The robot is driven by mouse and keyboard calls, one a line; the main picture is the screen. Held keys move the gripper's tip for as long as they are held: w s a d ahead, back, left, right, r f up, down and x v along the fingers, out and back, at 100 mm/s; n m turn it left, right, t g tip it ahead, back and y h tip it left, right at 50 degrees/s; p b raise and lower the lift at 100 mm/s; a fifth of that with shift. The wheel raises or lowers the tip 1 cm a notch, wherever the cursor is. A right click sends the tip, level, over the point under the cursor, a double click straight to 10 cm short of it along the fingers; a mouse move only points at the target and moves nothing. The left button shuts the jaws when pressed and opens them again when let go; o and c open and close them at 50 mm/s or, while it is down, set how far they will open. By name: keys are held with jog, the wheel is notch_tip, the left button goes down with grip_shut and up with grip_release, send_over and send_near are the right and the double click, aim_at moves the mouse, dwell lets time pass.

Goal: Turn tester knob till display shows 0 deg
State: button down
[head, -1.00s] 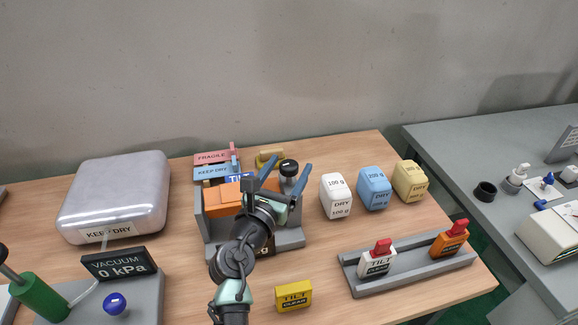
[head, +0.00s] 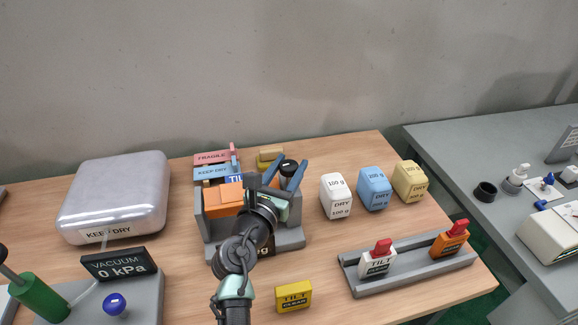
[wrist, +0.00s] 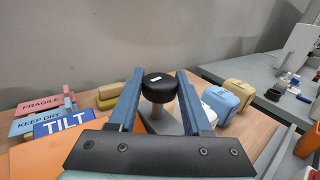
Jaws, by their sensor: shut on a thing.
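The tester (head: 290,238) is a grey stand with an orange block (head: 222,196) on it, in the middle of the table. Its black round knob (head: 289,166) has a white mark and sits on a post at the back right. In the wrist view the knob (wrist: 160,88) is between my blue fingers, with the white mark toward the front left of its top. My gripper (wrist: 160,80) is shut on the knob. The tester's display (head: 264,250) is mostly hidden behind my arm; only a bit of text ending in "g" shows.
FRAGILE (head: 212,157), KEEP DRY (head: 211,173) and TILT (wrist: 65,122) signs stand left of the knob. White (head: 336,196), blue (head: 374,188) and yellow (head: 410,180) weights stand to the right. A grey rack (head: 420,272) holds two TILT items. A VACUUM unit (head: 120,265) reads 0 kPa.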

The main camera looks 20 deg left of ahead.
jog(key=shift+f+h, duration=0.1)
jog(key=shift+h, duration=0.2)
jog(key=shift+a+m+h+b, duration=0.1)
jog(key=shift+m+h+b, duration=0.9)
jog(key=shift+h+b, duration=0.15)
jog(key=shift+m+g+h+b, duration=0.6)
jog(key=shift+m+h, duration=0.35)
jog(key=shift+h, duration=0.5)
jog(key=shift+m+g+h+b, duration=0.55)
jog(key=shift+m+h, duration=0.4)
jog(key=shift+h, duration=0.45)
jog(key=shift+g+h, duration=0.25)
jog(key=shift+h, duration=0.05)
jog(key=shift+c, duration=1.7)
grip_release()
jog(key=v, duration=1.3)
